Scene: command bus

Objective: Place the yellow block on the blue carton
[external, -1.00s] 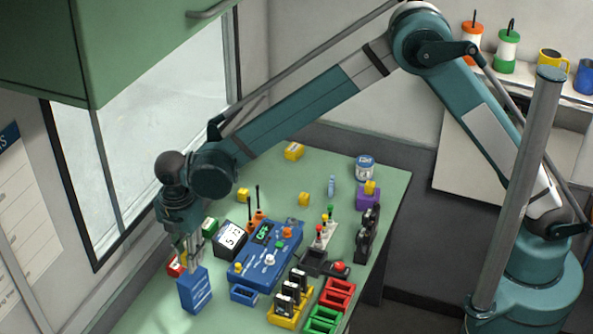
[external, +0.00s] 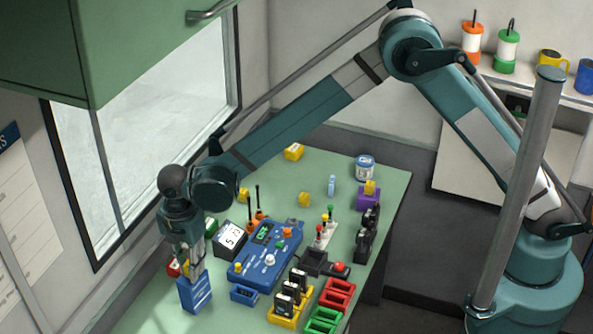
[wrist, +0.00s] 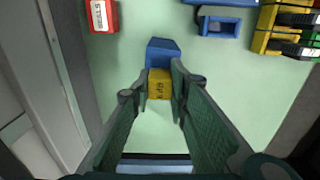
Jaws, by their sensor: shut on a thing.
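My gripper (external: 194,277) is low over the blue carton (external: 196,296), which stands upright at the near left of the green table. In the wrist view my gripper (wrist: 158,92) is shut on the yellow block (wrist: 159,84), which has dark lettering. A blue face of the carton (wrist: 163,50) shows just beyond the block. I cannot tell whether the block touches the carton.
A red box (wrist: 101,15) stands near the carton. A blue control panel (external: 265,255), a small blue tray (external: 243,294) and a yellow rack (external: 288,310) lie to the right. Other yellow pieces (external: 294,152) (external: 304,199) lie farther back. The window wall is close on the left.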

